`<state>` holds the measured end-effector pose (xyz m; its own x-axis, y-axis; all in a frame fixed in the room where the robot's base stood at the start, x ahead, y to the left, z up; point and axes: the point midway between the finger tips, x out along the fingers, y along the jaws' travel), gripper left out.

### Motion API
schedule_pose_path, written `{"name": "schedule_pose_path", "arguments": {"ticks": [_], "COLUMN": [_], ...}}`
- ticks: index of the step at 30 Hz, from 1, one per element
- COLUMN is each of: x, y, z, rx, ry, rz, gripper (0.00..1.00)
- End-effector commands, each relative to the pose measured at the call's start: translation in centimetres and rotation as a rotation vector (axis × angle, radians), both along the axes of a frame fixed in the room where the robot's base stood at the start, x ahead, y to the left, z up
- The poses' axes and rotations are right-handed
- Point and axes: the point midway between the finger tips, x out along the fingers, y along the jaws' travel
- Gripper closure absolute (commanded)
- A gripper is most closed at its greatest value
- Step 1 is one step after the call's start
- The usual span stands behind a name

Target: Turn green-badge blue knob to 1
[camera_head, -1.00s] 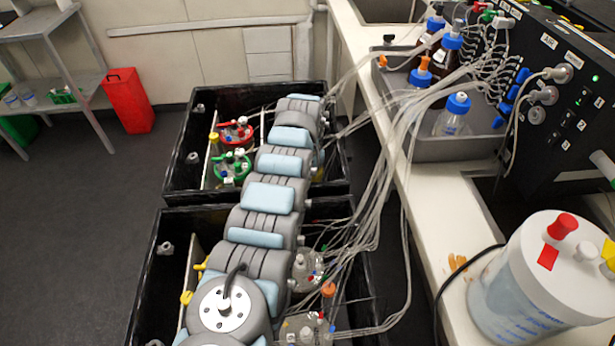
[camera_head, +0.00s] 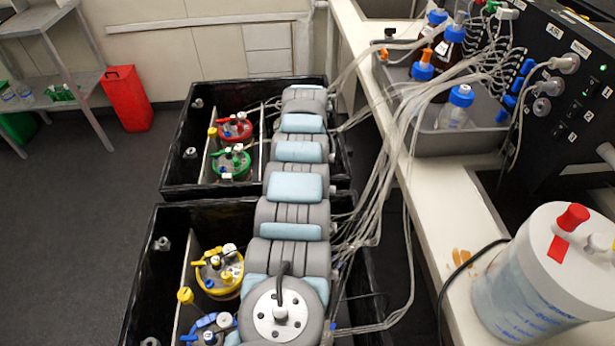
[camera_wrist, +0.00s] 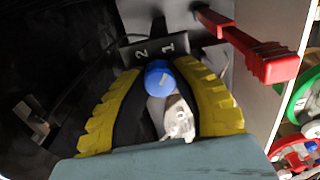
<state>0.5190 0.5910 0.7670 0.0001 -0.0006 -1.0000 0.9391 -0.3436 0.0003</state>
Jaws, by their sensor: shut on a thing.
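In the wrist view, the blue knob (camera_wrist: 159,78) sits between the yellow ridged fingers of my gripper (camera_wrist: 158,70), which is shut on it. A pale mark shows on the knob; I cannot tell exactly which number it points to. Beyond the knob is a dark label plate (camera_wrist: 152,51) with the numbers 2 at left and 1 at right. A pale grey piece (camera_wrist: 173,118) lies below the knob between the fingers. No green badge can be made out near the knob. In the head view my gripper is hidden.
A red lever (camera_wrist: 250,48) juts close to the right finger. A green-capped vessel (camera_head: 230,161) and a red-capped one (camera_head: 235,127) stand in the far black box (camera_head: 180,150). Yellow (camera_head: 219,272) and blue-capped vessels (camera_head: 211,328) stand in the near box. Tubes (camera_head: 390,180) run right of my arm.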

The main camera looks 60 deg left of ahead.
Motion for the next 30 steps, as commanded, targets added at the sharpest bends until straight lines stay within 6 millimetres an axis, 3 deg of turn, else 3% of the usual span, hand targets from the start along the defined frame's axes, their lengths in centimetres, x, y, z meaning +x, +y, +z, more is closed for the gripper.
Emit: {"name": "schedule_pose_path", "arguments": {"ticks": [9, 24, 25, 27, 28, 30], "x": [0.03, 0.02, 0.02, 0.01, 0.01, 0.02], "y": [-0.06, -0.03, -0.03, -0.03, -0.03, -0.02], "z": [-0.17, -0.12, -0.12, -0.11, -0.11, -0.09], "rx": [-0.001, 0.000, 0.000, 0.000, 0.000, 0.000], "ry": [0.000, 0.000, 0.000, 0.000, 0.000, 0.000], "rz": [0.102, 0.119, 0.119, 0.119, 0.119, 0.119], "gripper": [1.00, 1.00, 0.68, 0.47, 0.42, 0.42]}}
